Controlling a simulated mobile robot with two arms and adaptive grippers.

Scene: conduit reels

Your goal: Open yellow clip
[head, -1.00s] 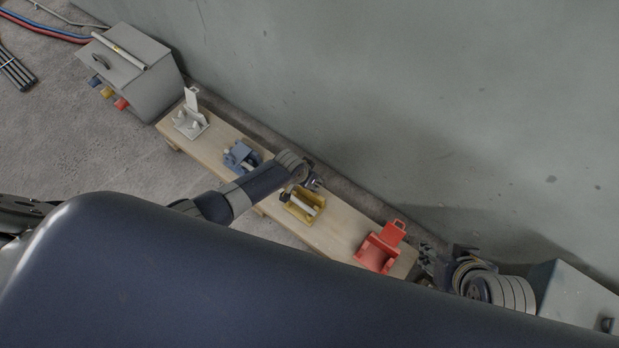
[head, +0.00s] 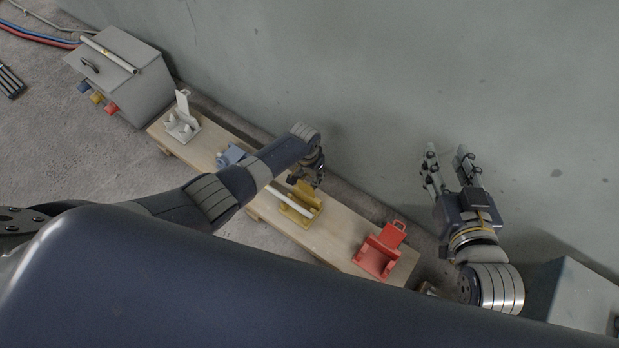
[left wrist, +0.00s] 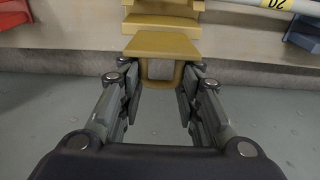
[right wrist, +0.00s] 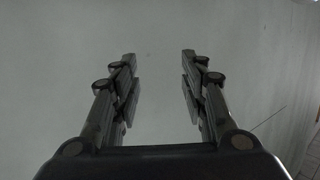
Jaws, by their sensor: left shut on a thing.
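The yellow clip (head: 300,206) stands on the wooden bench, with its lid (head: 308,192) raised on the wall side. A white conduit (head: 291,203) lies across its base. My left gripper (head: 310,178) is at the lid's top. In the left wrist view, the fingertips (left wrist: 160,85) are closed on the lid's looped yellow tab (left wrist: 162,45). My right gripper (head: 448,165) is raised in front of the wall, right of the bench, open and empty. Its fingers are apart in the right wrist view (right wrist: 158,80).
The bench (head: 335,247) also bears a white clip (head: 182,125), a blue clip (head: 231,155) partly behind my left arm, and an open red clip (head: 378,258). A grey box (head: 125,85) stands at the far left. The wall (head: 400,80) is close behind.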

